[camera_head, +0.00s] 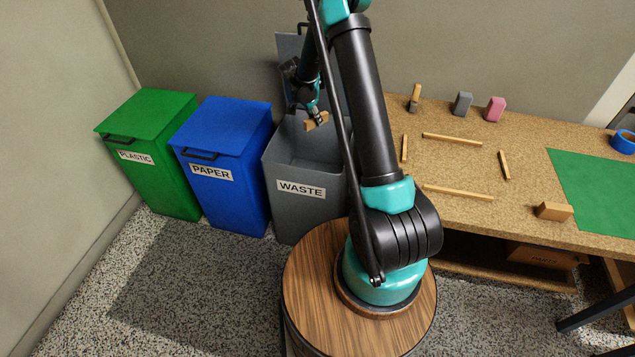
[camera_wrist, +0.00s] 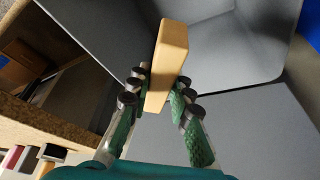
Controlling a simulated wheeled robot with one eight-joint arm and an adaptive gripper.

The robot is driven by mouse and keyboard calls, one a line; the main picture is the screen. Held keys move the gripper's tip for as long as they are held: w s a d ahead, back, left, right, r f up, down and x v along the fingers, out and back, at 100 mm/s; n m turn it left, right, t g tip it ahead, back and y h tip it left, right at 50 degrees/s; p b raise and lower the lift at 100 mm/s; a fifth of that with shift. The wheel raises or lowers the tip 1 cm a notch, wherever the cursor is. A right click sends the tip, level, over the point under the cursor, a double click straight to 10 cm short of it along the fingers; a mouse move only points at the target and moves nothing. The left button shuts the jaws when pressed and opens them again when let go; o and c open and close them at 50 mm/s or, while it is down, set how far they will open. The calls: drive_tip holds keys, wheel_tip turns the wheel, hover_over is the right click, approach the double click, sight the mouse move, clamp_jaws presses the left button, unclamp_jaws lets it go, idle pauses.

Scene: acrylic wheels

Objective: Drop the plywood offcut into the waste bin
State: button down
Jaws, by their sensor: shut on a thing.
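The plywood offcut, a small pale wooden block, shows in the wrist view (camera_wrist: 168,60) between the fingers of my gripper (camera_wrist: 160,92). My gripper is shut on it. In the head view the offcut (camera_head: 317,121) hangs from my gripper (camera_head: 315,112) above the opening of the grey waste bin (camera_head: 300,212). The bin is labelled WASTE and its lid (camera_head: 290,52) stands open against the wall. My arm hides the bin's right side. In the wrist view the grey bin walls (camera_wrist: 230,130) lie around and beyond the offcut.
A closed blue PAPER bin (camera_head: 222,165) and a closed green PLASTIC bin (camera_head: 152,150) stand left of the waste bin. The workbench (camera_head: 450,165) at right bears wooden strips, grey and pink blocks (camera_head: 494,108), another wooden block (camera_head: 554,211), a green mat (camera_head: 600,190) and blue tape (camera_head: 623,141).

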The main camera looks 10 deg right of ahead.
wheel_tip(320, 180, down, 7)
idle(0.7)
drive_tip(key=shift+w+f, duration=0.1)
drive_tip(key=c, duration=1.3)
unclamp_jaws()
drive_tip(key=v, duration=1.2)
drive_tip(key=shift+d, duration=0.1)
